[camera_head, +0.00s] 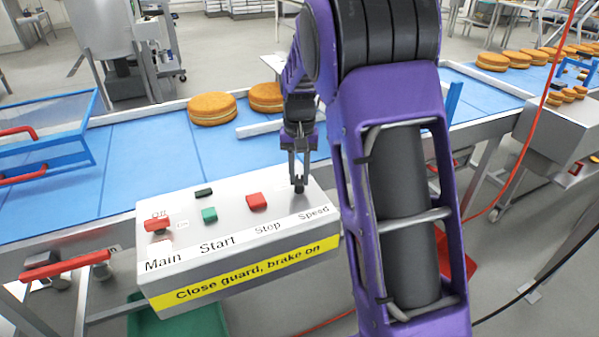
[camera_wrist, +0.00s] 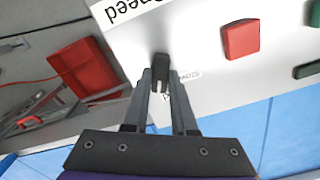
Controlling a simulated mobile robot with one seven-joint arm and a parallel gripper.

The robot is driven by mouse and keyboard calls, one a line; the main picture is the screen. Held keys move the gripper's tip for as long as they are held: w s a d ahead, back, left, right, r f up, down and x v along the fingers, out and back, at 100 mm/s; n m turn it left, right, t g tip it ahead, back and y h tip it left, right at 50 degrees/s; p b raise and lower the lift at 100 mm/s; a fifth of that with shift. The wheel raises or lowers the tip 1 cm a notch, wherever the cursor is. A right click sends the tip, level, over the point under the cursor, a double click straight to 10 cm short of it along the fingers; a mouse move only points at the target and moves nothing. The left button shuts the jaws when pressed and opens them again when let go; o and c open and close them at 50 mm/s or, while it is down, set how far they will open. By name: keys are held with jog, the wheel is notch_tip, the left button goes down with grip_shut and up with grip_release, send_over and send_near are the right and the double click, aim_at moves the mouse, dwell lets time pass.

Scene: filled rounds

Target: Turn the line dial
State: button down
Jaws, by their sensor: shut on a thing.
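The line dial is a small dark knob (camera_wrist: 160,72) above the word "Speed" on the grey control box (camera_head: 180,273). In the head view the knob (camera_head: 299,187) sits at the box's right end. My gripper (camera_head: 298,178) comes down on it from above, its fingers on either side. In the wrist view my gripper (camera_wrist: 160,88) is shut on the knob, and a light mark shows on the knob's face. Small print beside the knob is partly hidden by a finger.
The box also bears a red Stop button (camera_head: 257,202), a green Start button (camera_head: 209,214) and a red Main switch (camera_head: 157,225). Behind it runs a blue conveyor (camera_head: 150,150) with round filled cakes (camera_head: 212,108). A blue-framed guard (camera_head: 50,125) stands at left.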

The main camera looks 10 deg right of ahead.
aim_at(298, 179)
jog(key=n, duration=0.4)
jog(key=shift+n+p, duration=0.4)
dwell(0.4)
jog(key=c, duration=0.7)
grip_release()
jog(key=shift+r, duration=0.1)
notch_tip(298, 179, up, 17)
jog(key=shift+r+p, duration=0.15)
jog(key=shift+p, duration=0.45)
jog(key=shift+a, duration=0.1)
